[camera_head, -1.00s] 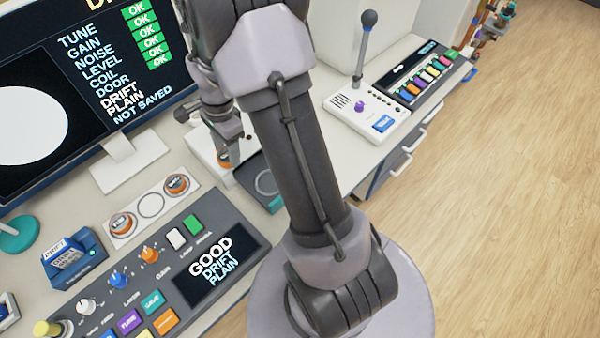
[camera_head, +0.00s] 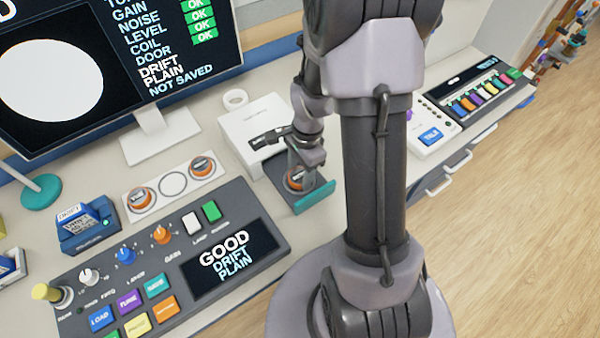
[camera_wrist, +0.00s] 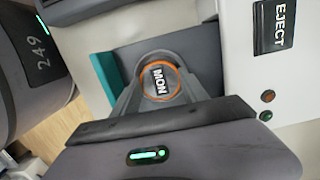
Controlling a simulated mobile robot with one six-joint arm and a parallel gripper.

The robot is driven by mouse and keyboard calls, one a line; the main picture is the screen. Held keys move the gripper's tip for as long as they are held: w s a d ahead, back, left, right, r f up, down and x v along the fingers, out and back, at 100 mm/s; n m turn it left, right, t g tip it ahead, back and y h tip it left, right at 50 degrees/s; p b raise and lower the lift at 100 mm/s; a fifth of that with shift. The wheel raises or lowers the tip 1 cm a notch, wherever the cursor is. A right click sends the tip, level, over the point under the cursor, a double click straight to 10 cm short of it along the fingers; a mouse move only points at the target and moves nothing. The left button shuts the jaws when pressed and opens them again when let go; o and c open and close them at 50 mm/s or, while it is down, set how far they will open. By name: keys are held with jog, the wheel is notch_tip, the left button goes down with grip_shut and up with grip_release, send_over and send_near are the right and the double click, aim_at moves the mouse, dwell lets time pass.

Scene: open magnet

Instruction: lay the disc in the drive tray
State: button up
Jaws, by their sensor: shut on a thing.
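The disc (camera_head: 295,181) has an orange rim, and in the wrist view the disc (camera_wrist: 161,84) shows a dark label reading "MON". My gripper (camera_head: 299,176) is shut on it, a finger on either side. The drive tray (camera_head: 317,196) is dark with a teal front edge and sticks out of the white drive (camera_head: 250,126). In the wrist view the disc is over the tray (camera_wrist: 203,52). I cannot tell whether it touches the tray floor. My fingers hide part of the disc and the tray recess.
A white holder (camera_head: 153,195) carries two orange-rimmed discs with an empty ring between them. A console (camera_head: 230,203) with coloured buttons lies in front. A monitor (camera_head: 75,60) stands behind. The drive's face has an EJECT button (camera_wrist: 273,25).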

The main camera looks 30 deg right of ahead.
jog(key=shift+f, duration=0.1)
jog(key=o, duration=1.4)
notch_tip(320, 180, up, 12)
jog(key=d+p, duration=0.1)
jog(key=p, duration=0.5)
jog(key=s+a+r+n+t, duration=0.2)
jog(key=a+r+n, duration=0.4)
jog(key=r, duration=0.5)
jog(key=s+a+r+n+t, duration=0.1)
jog(key=s+a+r+n, duration=0.1)
jog(key=s+a+r, duration=0.1)
jog(key=s+a+r+n+t, duration=0.1)
jog(key=s+a+r+n, duration=0.1)
jog(key=s+a+n, duration=0.1)
jog(key=s+a+r+n+t, duration=0.1)
jog(key=s+a+r+n, duration=0.1)
jog(key=s+a+r, duration=0.1)
jog(key=shift+s+a+r+n+t+y+b, duration=0.15)
jog(key=shift+a+r+n+t+y+b, duration=0.15)
jog(key=shift+a+r+t, duration=0.1)
